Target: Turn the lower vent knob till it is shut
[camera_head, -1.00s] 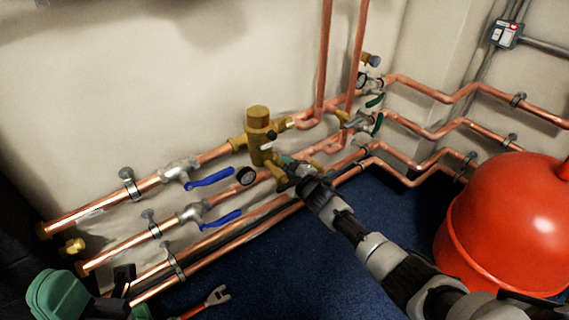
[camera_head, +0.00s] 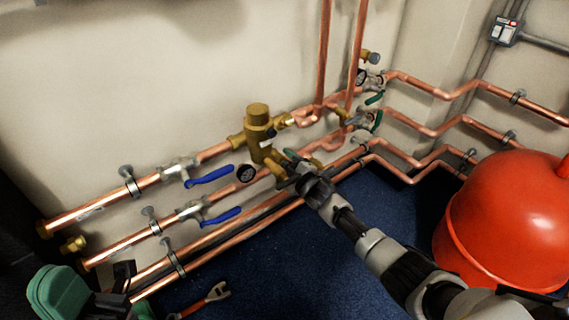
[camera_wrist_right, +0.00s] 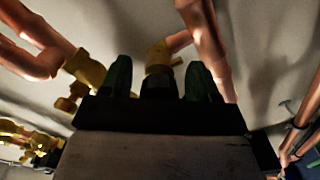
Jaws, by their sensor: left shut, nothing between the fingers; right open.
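My right gripper (camera_head: 286,165) is at the lower front of the brass mixing valve (camera_head: 257,128) in the head view. In the right wrist view its two green fingers (camera_wrist_right: 159,80) are apart. A brass fitting (camera_wrist_right: 158,56) with a small side lever shows between and beyond them. A dark shape sits low between the fingers; I cannot tell whether it is a knob or part of my gripper. The lower vent knob cannot be made out clearly, and contact cannot be told. My left gripper is not in view.
A red tank (camera_head: 505,220) stands at right. A red wrench (camera_head: 207,299) lies on the blue floor. Green-handled valves (camera_head: 375,121) are further back.

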